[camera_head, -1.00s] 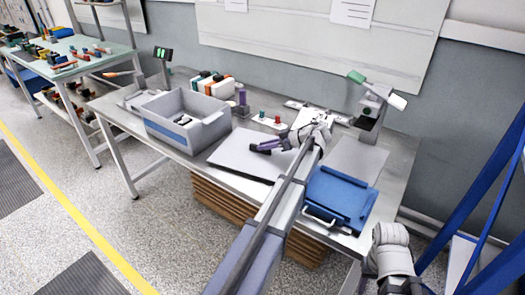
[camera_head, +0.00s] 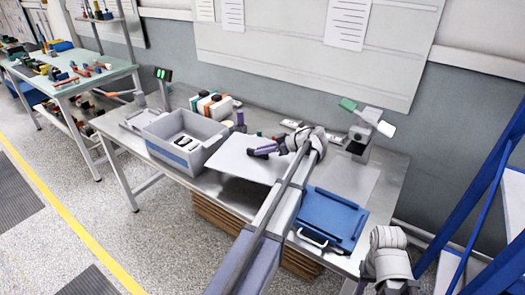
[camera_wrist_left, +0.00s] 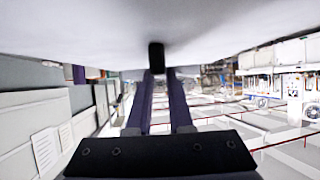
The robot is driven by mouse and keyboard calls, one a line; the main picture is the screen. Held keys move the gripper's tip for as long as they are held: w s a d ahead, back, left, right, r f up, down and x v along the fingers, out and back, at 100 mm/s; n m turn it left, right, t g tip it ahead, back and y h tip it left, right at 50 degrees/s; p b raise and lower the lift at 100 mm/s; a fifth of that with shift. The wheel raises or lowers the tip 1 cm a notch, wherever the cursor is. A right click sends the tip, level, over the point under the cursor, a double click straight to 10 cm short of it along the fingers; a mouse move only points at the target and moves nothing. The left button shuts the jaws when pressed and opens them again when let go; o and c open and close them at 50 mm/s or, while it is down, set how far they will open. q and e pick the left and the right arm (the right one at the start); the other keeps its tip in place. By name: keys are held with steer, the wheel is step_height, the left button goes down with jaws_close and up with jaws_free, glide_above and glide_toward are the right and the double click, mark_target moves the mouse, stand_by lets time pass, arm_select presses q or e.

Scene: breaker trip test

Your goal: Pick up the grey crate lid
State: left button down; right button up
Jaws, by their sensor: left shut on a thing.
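The grey crate lid (camera_head: 235,159) is a flat pale panel, held above the bench to the right of the grey crate (camera_head: 168,152). My left gripper (camera_head: 262,151) reaches over the lid from the right, with purple fingers. In the left wrist view the two fingers (camera_wrist_left: 158,85) are shut on a small dark grip (camera_wrist_left: 156,57) against the lid (camera_wrist_left: 90,30), whose pale face fills the top. The crate is open, with a few dark and white items inside. Part of my right arm shows at the lower right; its gripper is not visible.
A blue tray-like case (camera_head: 330,218) with a white handle lies at the bench's right front. Orange-and-white boxes (camera_head: 213,106) stand behind the crate. A stand with a green-tipped head (camera_head: 362,128) is at the back right. A grey mat (camera_head: 350,180) lies bare.

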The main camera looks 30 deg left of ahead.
step_height(320, 180, up, 9)
steer(key=p, duration=0.8)
steer(key=shift+r, duration=0.2)
